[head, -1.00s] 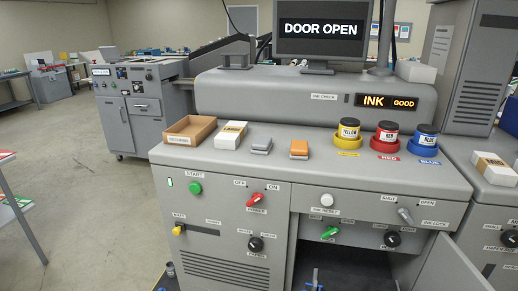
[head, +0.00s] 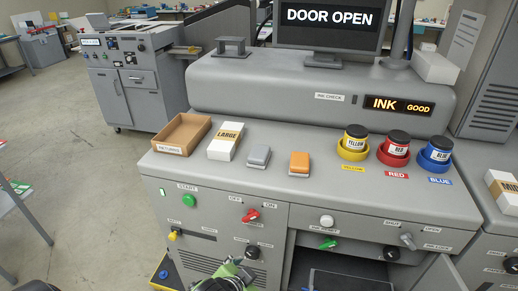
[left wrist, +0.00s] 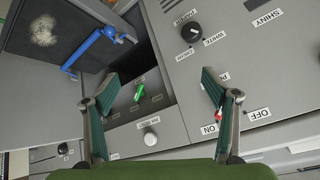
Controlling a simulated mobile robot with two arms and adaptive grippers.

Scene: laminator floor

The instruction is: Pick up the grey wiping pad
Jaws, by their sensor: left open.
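The grey wiping pad (head: 258,156) lies flat on top of the grey machine counter in the head view, between a white box and an orange pad (head: 299,162). My left gripper (head: 232,275) shows at the bottom edge of the head view, low in front of the machine and well below the pad. In the left wrist view the left gripper (left wrist: 160,78) is open and empty, its fingers wide apart before the front panel. The pad does not show in the left wrist view. My right gripper is not in view.
On the counter stand a returns tray (head: 182,133), a white box marked LARGE (head: 225,141) and yellow, red (head: 392,150) and blue ink pots. Knobs and switches, such as the red switch (head: 250,215), stick out of the front panel. The counter before the pads is clear.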

